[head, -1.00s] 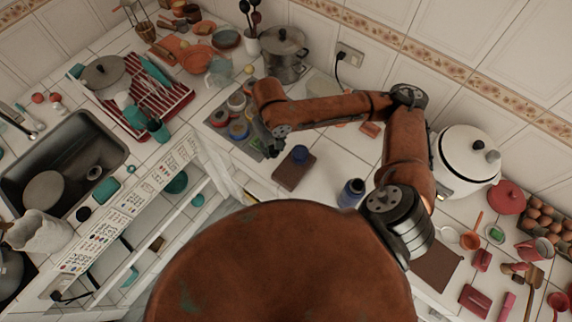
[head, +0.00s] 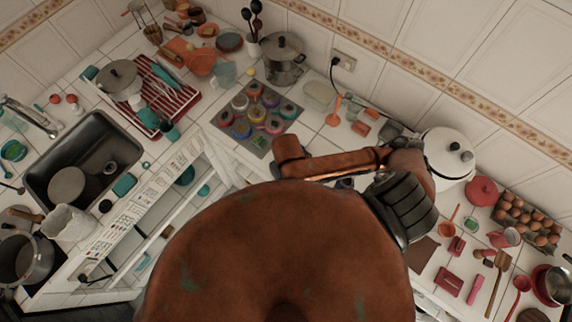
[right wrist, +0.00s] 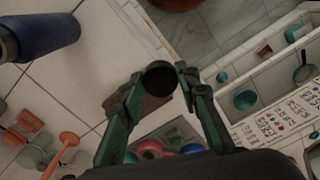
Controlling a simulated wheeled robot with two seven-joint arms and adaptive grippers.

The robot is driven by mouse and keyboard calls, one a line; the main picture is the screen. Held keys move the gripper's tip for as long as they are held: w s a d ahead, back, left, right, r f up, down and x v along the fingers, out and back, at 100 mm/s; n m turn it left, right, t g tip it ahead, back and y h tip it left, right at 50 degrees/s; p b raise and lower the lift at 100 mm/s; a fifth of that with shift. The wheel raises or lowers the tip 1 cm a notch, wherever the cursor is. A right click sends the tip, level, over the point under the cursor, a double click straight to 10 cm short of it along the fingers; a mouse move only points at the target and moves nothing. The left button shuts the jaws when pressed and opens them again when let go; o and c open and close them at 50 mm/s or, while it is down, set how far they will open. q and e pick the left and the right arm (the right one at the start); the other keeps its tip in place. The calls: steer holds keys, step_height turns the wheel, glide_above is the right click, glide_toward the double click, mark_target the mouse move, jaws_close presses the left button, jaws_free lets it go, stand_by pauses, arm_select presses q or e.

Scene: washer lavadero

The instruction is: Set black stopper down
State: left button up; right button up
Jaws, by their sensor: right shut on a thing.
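The black stopper (right wrist: 160,77), a small round dark thing, sits between the fingertips of my right gripper (right wrist: 160,83) in the right wrist view. The gripper is shut on it, above or near a brown board (right wrist: 148,106) whose middle is partly covered by the stopper and fingers. I cannot tell whether the stopper touches the board. In the head view my right arm reaches in from the right, and its gripper and the stopper are hidden behind my own body. My left gripper is in neither view.
A blue bottle (right wrist: 48,37) lies across the upper left of the right wrist view. A dark tray with several coloured lidded jars (head: 262,151) stands left of my arm. A white cooker (head: 440,155) stands to the right. Open drawers (right wrist: 262,75) are below the counter edge.

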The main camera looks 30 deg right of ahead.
steer(key=w+d+f+b, duration=0.1)
steer(key=w+f+b, duration=0.1)
steer(key=w+b, duration=0.1)
steer(key=w+d+f+b, duration=0.2)
steer(key=b, duration=0.2)
steer(key=w+d+f+b, duration=0.1)
steer(key=w+f+b, duration=0.2)
steer(key=shift+w+d+b, duration=0.35)
steer(key=shift+d, duration=0.05)
steer(key=shift+w+d+f, duration=0.25)
steer(key=shift+w+f, duration=0.25)
steer(key=shift+f, duration=0.15)
steer(key=shift+w+d+f, duration=0.1)
steer(key=shift+f, duration=0.85)
steer(key=shift+w+d+f, duration=0.1)
steer(key=shift+f, duration=0.8)
steer(key=o, duration=1.2)
steer(key=shift+c, duration=0.2)
